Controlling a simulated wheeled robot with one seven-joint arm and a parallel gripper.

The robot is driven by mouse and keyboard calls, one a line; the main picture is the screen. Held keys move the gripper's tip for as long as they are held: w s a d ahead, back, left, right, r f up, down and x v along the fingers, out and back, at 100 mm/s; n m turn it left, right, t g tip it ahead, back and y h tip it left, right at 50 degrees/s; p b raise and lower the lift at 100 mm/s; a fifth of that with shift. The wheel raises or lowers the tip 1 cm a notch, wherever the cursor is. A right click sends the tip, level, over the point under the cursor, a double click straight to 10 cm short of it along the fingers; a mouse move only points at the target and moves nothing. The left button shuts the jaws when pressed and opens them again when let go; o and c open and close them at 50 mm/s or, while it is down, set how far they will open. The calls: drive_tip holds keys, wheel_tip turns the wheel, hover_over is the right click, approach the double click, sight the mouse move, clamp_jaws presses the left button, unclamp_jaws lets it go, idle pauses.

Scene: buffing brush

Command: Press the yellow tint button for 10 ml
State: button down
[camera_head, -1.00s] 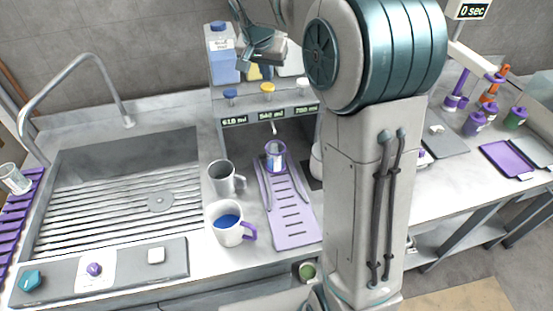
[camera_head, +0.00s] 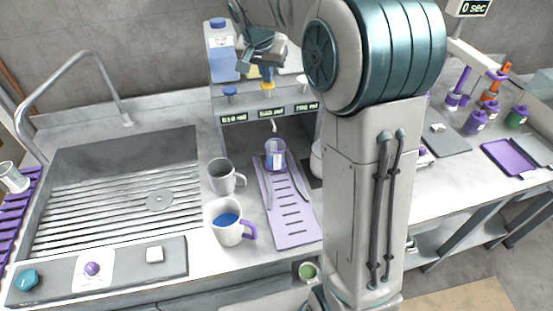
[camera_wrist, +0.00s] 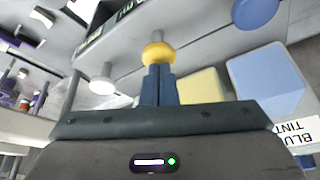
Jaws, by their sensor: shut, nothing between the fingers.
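The yellow tint button (camera_head: 267,86) is the middle one of the row on the dispenser, above the middle volume display (camera_head: 271,113). My gripper (camera_head: 267,73) is over it, fingers shut and empty, pointing down. In the wrist view the fingertips (camera_wrist: 158,72) meet the yellow button (camera_wrist: 158,52) or are just short of it; I cannot tell if it is pressed in. The blue button (camera_head: 229,92) is to its left. A clear cup (camera_head: 275,153) with a purple band stands under the spout (camera_head: 275,127). The display digits are too small to read surely.
The blue tint container (camera_head: 221,52) stands behind the buttons. A white button (camera_wrist: 103,82) shows beside the yellow one in the wrist view. A grey mug (camera_head: 222,180) and a mug with blue liquid (camera_head: 228,230) stand left of the purple tray (camera_head: 292,228). A sink is further left.

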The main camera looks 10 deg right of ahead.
drive_tip(key=shift+f+b, duration=0.55)
drive_tip(key=shift+f, duration=0.25)
drive_tip(key=shift+r+p, duration=1)
drive_tip(key=shift+r, duration=0.45)
wheel_tip(320, 180, up, 6)
drive_tip(key=p, duration=0.4)
